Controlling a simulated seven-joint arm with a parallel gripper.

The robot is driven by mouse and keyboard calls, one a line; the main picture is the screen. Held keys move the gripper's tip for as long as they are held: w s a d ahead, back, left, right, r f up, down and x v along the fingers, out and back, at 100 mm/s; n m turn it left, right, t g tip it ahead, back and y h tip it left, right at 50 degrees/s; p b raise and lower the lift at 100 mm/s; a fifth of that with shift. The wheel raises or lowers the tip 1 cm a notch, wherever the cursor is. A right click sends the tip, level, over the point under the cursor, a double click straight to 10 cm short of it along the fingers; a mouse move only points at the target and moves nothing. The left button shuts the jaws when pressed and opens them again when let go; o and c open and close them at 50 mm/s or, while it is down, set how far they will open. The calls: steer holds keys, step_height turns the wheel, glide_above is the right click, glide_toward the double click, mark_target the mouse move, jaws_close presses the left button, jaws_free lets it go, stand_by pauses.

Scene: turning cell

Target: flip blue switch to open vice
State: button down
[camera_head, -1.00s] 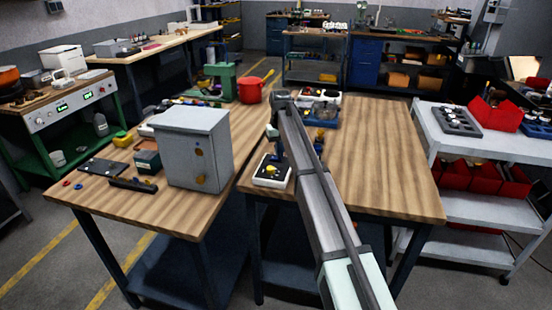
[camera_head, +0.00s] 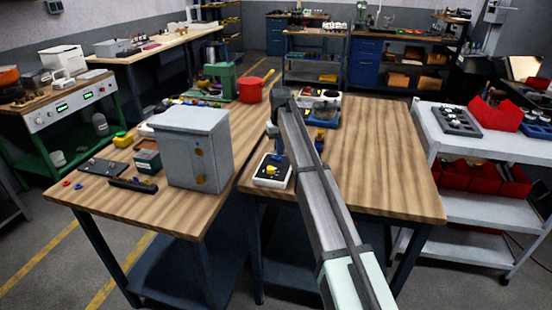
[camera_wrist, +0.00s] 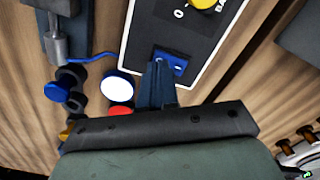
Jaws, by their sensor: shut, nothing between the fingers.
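The blue switch (camera_wrist: 170,63) is set in a black control panel with a white border (camera_wrist: 139,22) in the wrist view. My gripper (camera_wrist: 158,70) has its fingers together, with the tips at the switch's near left edge. They cover part of the switch; I cannot tell whether they touch it. I cannot pick out the vice with certainty in either view.
A yellow knob (camera_wrist: 205,3) sits on the panel beyond the switch. Left of my fingers are a white round piece (camera_wrist: 118,88), a red one (camera_wrist: 121,110) and a blue one (camera_wrist: 56,92). A grey cabinet (camera_head: 190,150) stands on the left table.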

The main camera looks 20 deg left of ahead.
mark_target(280, 159)
steer(key=shift+r, duration=2.6)
steer(key=s+d+f+n+y, duration=0.1)
steer(key=s+d+f, duration=0.4)
steer(key=s, duration=0.4)
steer(key=s+d+f+n+y, duration=0.1)
steer(key=s+d+f+n, duration=0.1)
steer(key=s+d, duration=0.65)
steer(key=s+d+f+n+y, duration=0.1)
steer(key=s+d+f+y, duration=0.1)
steer(key=s+d+f, duration=0.5)
steer(key=s+d+f+m+g+h, duration=0.15)
steer(key=s+d+f, duration=0.3)
steer(key=f, duration=0.45)
steer(key=s+d+f+m+g, duration=0.1)
steer(key=s+d+f+m, duration=0.15)
steer(key=s+f, duration=0.45)
steer(key=s+d+f+m+g+h, duration=0.15)
steer(key=d+f, duration=0.25)
steer(key=f, duration=0.6)
steer(key=s+d+f+m+g, duration=0.1)
steer(key=s+d+f, duration=0.3)
steer(key=s+f, duration=0.5)
steer(key=s+d+f+m+g+h, duration=0.1)
steer(key=s+d+f+m, duration=0.2)
steer(key=s+f, duration=0.6)
steer(key=s+d, duration=0.1)
steer(key=s, duration=0.6)
steer(key=shift+d+f+g, duration=0.15)
steer(key=shift+f+g, duration=0.15)
steer(key=shift+g, duration=0.1)
